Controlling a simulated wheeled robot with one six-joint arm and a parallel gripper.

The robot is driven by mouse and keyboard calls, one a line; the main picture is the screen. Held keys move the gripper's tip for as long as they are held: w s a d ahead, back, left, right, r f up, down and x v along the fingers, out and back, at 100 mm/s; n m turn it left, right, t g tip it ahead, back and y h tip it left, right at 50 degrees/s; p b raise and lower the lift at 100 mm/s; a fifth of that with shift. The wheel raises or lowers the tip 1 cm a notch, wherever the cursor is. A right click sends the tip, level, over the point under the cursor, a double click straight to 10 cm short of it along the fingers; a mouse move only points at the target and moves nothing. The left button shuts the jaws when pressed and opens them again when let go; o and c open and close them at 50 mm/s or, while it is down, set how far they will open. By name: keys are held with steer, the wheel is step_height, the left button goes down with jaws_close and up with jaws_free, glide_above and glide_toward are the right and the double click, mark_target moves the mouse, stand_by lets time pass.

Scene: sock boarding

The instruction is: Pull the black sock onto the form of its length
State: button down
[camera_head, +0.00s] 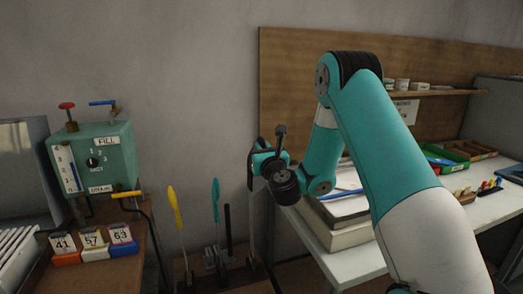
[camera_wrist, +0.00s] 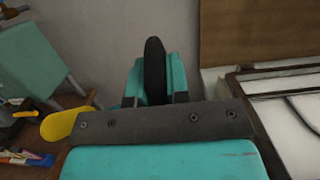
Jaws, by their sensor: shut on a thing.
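My gripper (camera_head: 258,165) is in the middle of the head view, above and to the right of the upright forms. In the wrist view its teal jaws (camera_wrist: 156,88) are shut on the black sock (camera_wrist: 155,70), which shows as a dark, narrow oval. The rest of the sock cannot be made out. A yellow form (camera_head: 175,208) and a teal form (camera_head: 215,200) stand low by the wall. A dark upright bar (camera_head: 228,222) stands beside the teal form; whether it is a form is unclear. The yellow form also shows in the wrist view (camera_wrist: 60,124), left of the gripper.
A green box with dials (camera_head: 110,158) stands at left. Cards numbered 41, 57 and 63 (camera_head: 92,240) sit below it. A white table (camera_head: 345,262) with stacked papers and trays is at right, beside a wooden board (camera_head: 285,90). The wall area above the forms is clear.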

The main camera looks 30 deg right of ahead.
mark_target(261, 189)
steer(key=shift+f+b, duration=5.2)
steer(key=shift+f, duration=0.05)
steer(key=c, duration=1)
jaws_free()
